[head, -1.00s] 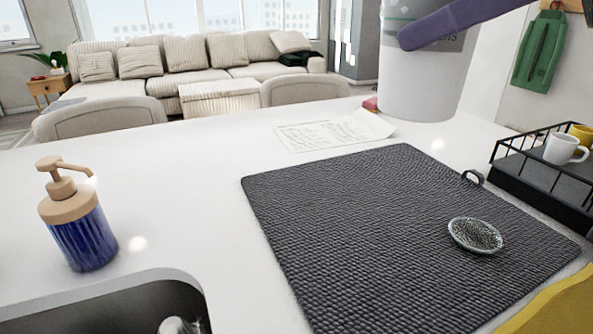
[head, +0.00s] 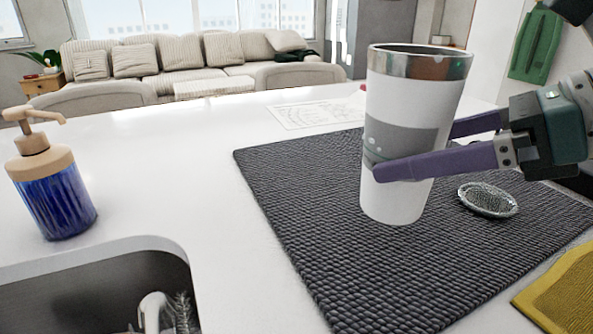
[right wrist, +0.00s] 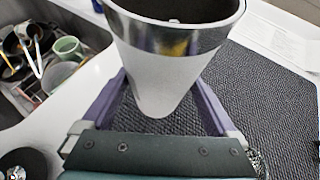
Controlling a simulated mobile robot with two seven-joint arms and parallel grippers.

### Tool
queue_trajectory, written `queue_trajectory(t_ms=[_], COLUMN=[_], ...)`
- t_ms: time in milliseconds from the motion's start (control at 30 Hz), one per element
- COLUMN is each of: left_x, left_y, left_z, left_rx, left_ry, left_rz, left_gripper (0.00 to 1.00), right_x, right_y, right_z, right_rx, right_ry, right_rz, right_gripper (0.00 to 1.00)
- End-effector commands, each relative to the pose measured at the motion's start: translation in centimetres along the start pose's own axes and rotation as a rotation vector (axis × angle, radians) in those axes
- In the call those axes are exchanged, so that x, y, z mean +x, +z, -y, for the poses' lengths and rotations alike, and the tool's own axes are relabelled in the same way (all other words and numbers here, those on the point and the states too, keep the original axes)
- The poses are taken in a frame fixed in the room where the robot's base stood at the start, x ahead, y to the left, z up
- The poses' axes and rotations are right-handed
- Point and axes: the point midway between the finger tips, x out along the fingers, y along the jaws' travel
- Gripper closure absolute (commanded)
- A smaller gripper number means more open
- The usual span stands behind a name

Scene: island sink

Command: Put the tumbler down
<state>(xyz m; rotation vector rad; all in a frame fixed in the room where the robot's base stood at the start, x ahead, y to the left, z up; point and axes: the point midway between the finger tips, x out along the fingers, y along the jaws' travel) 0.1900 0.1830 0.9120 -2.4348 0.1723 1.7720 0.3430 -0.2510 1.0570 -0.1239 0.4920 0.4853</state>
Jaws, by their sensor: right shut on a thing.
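The tumbler (head: 405,95) is tall and white with a steel rim and a grey label band. It is upright over the dark textured mat (head: 300,215) in the head view; I cannot tell whether its base touches the mat. My right gripper (head: 415,150) is shut on it, with purple fingers on either side of its body. In the right wrist view the tumbler (right wrist: 160,75) stands between the two fingers (right wrist: 160,95), its open top toward the camera. My left gripper is not in view.
A mesh strainer (head: 488,200) lies on the mat right of the tumbler. A yellow cloth (head: 565,295) is at the lower right. A blue soap dispenser (head: 52,190) stands left, by the sink (head: 90,285). A paper sheet (head: 310,113) lies behind the mat. The mat's front-left part is clear.

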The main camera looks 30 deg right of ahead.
Motion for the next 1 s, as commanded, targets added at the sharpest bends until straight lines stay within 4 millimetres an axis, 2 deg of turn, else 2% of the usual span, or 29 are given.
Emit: queue_trajectory(t_ms=[33, 233, 500, 933, 967, 1000], left_x=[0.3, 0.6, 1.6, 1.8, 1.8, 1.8], left_y=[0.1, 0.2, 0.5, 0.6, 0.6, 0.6], left_z=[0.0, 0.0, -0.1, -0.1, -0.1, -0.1], left_rx=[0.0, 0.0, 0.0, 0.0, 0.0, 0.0], left_ry=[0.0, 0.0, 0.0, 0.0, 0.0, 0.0], left_rz=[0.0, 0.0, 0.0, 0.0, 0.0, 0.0], left_gripper=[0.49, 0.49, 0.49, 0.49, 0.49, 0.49], right_x=[0.4, 1.1, 2.8, 3.1, 3.1, 3.0], right_y=[-0.7, -1.9, -5.0, -5.5, -5.6, -5.5], right_z=[0.0, 0.0, 0.0, 0.0, 0.0, 0.0], right_rx=[0.002, 0.001, 0.002, 0.0, 0.0, 0.0], right_ry=[-0.001, -0.001, -0.001, 0.0, 0.0, 0.0], right_rz=[0.002, 0.003, 0.004, 0.003, 0.001, 0.001], right_gripper=[0.84, 0.84, 0.84, 0.84, 0.05, 0.01])
